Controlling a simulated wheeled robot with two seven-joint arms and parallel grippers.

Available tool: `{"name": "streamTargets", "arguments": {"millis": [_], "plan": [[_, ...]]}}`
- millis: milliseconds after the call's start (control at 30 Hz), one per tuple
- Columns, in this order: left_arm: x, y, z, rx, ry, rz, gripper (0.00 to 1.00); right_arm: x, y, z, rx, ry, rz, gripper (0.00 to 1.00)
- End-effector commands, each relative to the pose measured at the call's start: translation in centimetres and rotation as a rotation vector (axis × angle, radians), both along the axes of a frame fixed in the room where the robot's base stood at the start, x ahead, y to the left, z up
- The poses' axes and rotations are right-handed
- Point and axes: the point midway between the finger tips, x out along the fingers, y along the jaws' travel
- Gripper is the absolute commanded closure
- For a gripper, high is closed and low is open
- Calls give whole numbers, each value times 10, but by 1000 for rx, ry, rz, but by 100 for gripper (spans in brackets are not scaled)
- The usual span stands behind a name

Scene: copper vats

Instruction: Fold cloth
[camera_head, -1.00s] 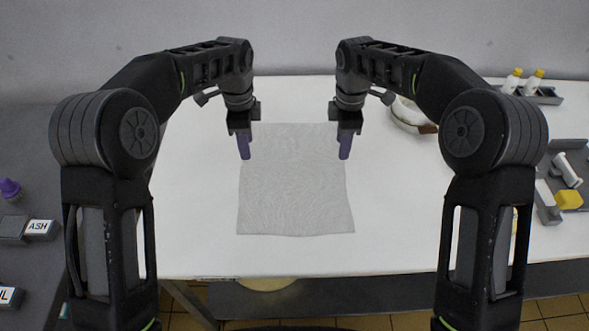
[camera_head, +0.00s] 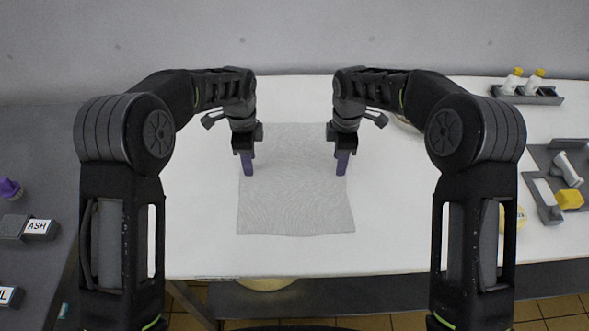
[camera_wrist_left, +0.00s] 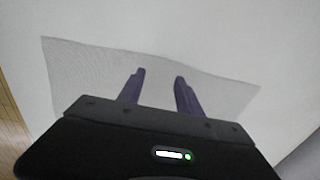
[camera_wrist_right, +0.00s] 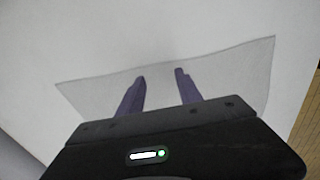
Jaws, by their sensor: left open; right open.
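A thin grey cloth (camera_head: 294,205) lies flat and spread out on the white table, roughly square, in the middle of the head view. It also shows in the left wrist view (camera_wrist_left: 90,70) and the right wrist view (camera_wrist_right: 235,75). My left gripper (camera_head: 248,174) is over the cloth's left side, with purple fingers pointing down. My right gripper (camera_head: 342,174) is over its right side, level with the left one. The wrist views show both pairs of fingers apart with nothing between them. Whether the fingertips touch the cloth is unclear.
The white table (camera_head: 400,240) is clear around the cloth. At the right are a grey tray (camera_head: 545,160) with a yellow block (camera_head: 569,199), and bottles (camera_head: 512,80) in a rack. A round bowl (camera_head: 405,124) is partly hidden behind my right arm. Labelled grey boxes (camera_head: 38,229) stand left.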

Motion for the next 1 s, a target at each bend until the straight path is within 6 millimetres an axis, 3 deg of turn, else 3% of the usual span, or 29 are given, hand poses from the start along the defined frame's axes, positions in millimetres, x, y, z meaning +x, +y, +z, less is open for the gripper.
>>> {"name": "streamTargets", "arguments": {"millis": [133,600,1000], "plan": [[0,0,-11,0,1,1,58,0,0,-11,0,0,0,58],[0,0,-17,0,0,0,58,0,0,-18,0,0,0,58],[0,0,-16,0,1,0,75,0,0,-16,0,1,0,75]]}}
